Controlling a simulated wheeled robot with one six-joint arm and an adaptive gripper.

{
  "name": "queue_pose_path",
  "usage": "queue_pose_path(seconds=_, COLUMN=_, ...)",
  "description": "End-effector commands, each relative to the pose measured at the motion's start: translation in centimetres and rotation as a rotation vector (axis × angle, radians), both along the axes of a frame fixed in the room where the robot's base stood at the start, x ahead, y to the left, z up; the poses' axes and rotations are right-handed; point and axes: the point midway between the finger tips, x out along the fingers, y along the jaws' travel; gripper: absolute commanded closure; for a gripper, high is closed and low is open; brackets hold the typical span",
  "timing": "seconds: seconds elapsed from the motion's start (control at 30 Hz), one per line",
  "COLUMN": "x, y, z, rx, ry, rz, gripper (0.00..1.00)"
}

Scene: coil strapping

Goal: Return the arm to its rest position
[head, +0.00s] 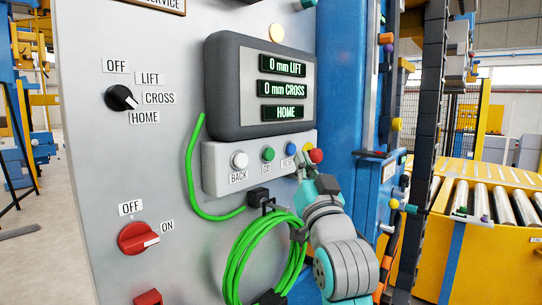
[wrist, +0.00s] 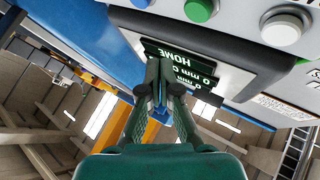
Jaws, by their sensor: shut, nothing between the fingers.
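My arm (head: 342,255) reaches up from the lower right in the head view, in front of the grey control panel (head: 165,200). My gripper (head: 302,160) is at the right end of the button box (head: 212,168), close to the red button (head: 316,155) and partly over a label. Whether it touches the box cannot be told. In the wrist view the fingers (wrist: 163,68) are shut and empty, in front of the upside-down display (wrist: 180,58). In the head view the display (head: 283,88) reads 0 mm LIFT, 0 mm CROSS and HOME.
A coiled green cable (head: 255,258) hangs beside my arm. A black selector knob (head: 120,98) and a red OFF/ON switch (head: 138,238) are on the panel's left. A blue column (head: 343,95) and a yellow roller conveyor (head: 490,252) stand to the right.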

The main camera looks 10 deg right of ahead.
Motion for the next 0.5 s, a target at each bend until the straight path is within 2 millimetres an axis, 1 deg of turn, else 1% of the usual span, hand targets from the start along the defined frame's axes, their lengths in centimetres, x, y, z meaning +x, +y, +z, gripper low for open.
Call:
queue_pose_path(seconds=0.27, x=0.0, y=0.0, z=0.0, rx=0.000, ry=0.001, rz=0.000, gripper=1.00)
queue_pose_path(seconds=0.33, x=0.0, y=0.0, z=-0.4, rx=0.000, ry=0.004, rz=0.001, gripper=1.00)
queue_pose_path(seconds=0.37, x=0.0, y=0.0, z=-0.8, rx=-0.001, ry=0.008, rz=0.000, gripper=1.00)
queue_pose_path(seconds=0.43, x=0.1, y=0.0, z=-2.3, rx=-0.004, ry=0.020, rz=0.000, gripper=1.00)
queue_pose_path(seconds=0.47, x=0.1, y=0.0, z=-3.2, rx=-0.006, ry=0.027, rz=-0.001, gripper=1.00)
queue_pose_path(seconds=0.5, x=0.1, y=0.1, z=-4.7, rx=-0.008, ry=0.041, rz=-0.001, gripper=1.00)
